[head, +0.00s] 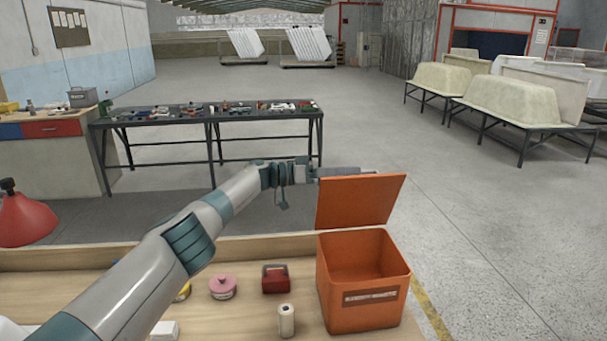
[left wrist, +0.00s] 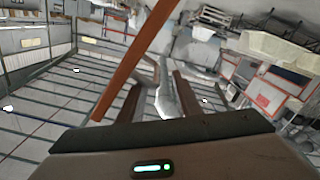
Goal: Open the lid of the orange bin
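The orange bin (head: 360,318) stands on the wooden workbench at the lower right in the head view, with a label on its front. Its lid (head: 355,203) is raised steeply at the back, and the empty-looking inside shows. My left gripper (head: 345,171) is at the lid's top edge, partly hidden behind it; I cannot tell whether they touch. In the left wrist view the two dark fingers (left wrist: 157,90) are apart with nothing held between them. The lid shows there as a slanted orange strip (left wrist: 143,55) beside the fingers. My right gripper is not in view.
On the wooden workbench (head: 250,250) are a pink-lidded jar (head: 222,287), a dark red box (head: 276,279) and a pale roll (head: 286,320), left of the bin. A red lamp (head: 24,218) is at far left.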

